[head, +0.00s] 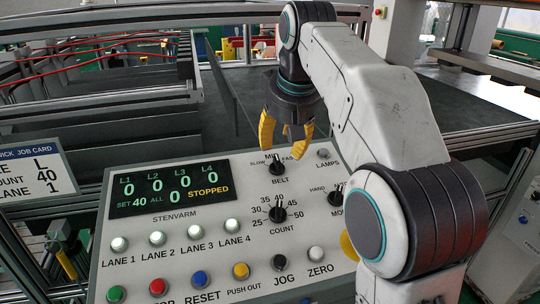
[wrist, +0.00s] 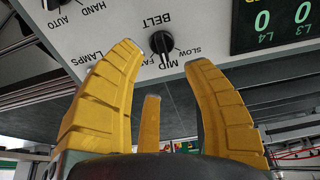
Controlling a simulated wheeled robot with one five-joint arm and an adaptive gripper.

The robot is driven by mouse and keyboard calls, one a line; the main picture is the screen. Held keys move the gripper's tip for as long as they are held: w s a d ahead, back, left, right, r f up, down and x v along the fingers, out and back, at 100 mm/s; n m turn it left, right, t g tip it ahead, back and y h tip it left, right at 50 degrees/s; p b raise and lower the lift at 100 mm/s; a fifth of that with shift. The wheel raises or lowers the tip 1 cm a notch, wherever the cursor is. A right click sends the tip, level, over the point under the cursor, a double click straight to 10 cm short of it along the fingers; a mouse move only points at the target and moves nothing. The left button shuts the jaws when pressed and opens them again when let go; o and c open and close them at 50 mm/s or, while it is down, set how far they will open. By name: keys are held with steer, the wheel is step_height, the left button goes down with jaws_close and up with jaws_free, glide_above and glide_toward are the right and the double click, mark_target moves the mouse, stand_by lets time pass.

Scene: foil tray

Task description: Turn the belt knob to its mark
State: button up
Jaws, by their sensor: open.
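The belt knob (head: 278,168) is a small black knob on the grey control panel, above the word BELT and below the labels SLOW, MID and FAST. In the wrist view the knob (wrist: 161,43) appears upside down, between the tips of two yellow fingers, and its pointer looks turned toward MID. The exact angle is hard to tell. My gripper (head: 284,142) hangs just above the knob in the head view, its yellow fingers spread and empty. It also shows in the wrist view (wrist: 165,53). Its fingers partly cover the speed labels.
A job card (head: 35,172) stands left. My arm covers the panel's right side.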

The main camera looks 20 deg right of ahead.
mark_target(278, 164)
steer(key=shift+p+x, duration=0.55)
steer(key=shift+x, duration=3.05)
steer(key=shift+d+r, duration=0.1)
jaws_close()
